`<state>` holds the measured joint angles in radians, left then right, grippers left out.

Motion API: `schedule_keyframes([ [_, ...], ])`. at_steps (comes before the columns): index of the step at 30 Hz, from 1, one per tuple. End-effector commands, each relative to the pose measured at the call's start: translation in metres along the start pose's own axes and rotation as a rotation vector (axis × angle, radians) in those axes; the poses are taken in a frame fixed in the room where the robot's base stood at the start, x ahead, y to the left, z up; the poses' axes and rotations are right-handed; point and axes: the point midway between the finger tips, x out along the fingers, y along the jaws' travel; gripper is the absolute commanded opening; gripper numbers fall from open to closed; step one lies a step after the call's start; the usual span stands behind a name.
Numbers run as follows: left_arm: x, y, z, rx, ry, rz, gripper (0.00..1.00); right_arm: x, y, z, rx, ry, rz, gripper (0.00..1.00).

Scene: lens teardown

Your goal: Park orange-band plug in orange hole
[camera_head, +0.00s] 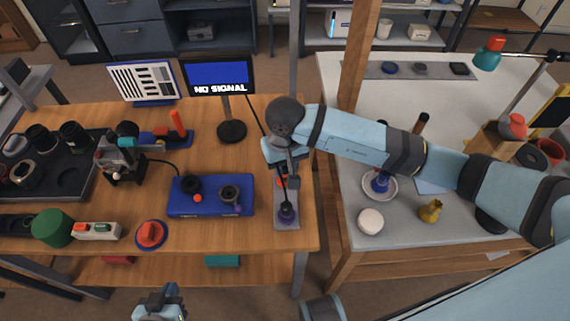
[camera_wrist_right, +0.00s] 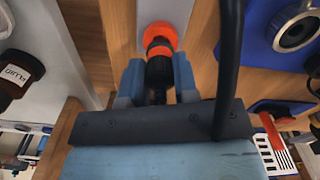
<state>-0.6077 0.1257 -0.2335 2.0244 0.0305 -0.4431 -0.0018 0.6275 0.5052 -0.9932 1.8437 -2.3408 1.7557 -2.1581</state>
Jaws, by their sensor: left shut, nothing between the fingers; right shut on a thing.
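My right gripper (camera_wrist_right: 157,75) is shut on the black plug with an orange band (camera_wrist_right: 160,50). In the right wrist view, the plug's far end lines up with an orange ring (camera_wrist_right: 158,32) on a grey strip (camera_wrist_right: 165,9). I cannot tell whether the plug is in the hole or just against it. In the head view the grey strip (camera_head: 287,222) lies near the table's right edge, with orange showing (camera_head: 281,183) below my right gripper (camera_head: 284,180). A dark purple plug (camera_head: 287,212) stands at its near end. My left gripper (camera_head: 160,302) is shut and empty, in front of the table.
A blue box (camera_head: 210,208) with round fittings is left of the strip. A monitor (camera_head: 220,77) reading "NO SIGNAL" stands behind. A dark cable (camera_wrist_right: 228,65) hangs near my right gripper. A pale table (camera_head: 345,228) with a saucer (camera_head: 369,194) is to the right.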

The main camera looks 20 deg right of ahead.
Motion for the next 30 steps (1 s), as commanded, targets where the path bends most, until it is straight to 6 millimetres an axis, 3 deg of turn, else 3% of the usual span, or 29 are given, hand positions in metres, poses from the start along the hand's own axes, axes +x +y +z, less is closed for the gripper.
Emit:
schedule_keyframes([
  [30, 0.0032, -0.0005, 0.0043, 0.002, 0.002, 0.001, 0.0, -0.0002, -0.0002, -0.0001, 0.0, 0.0, 0.0, 0.0],
])
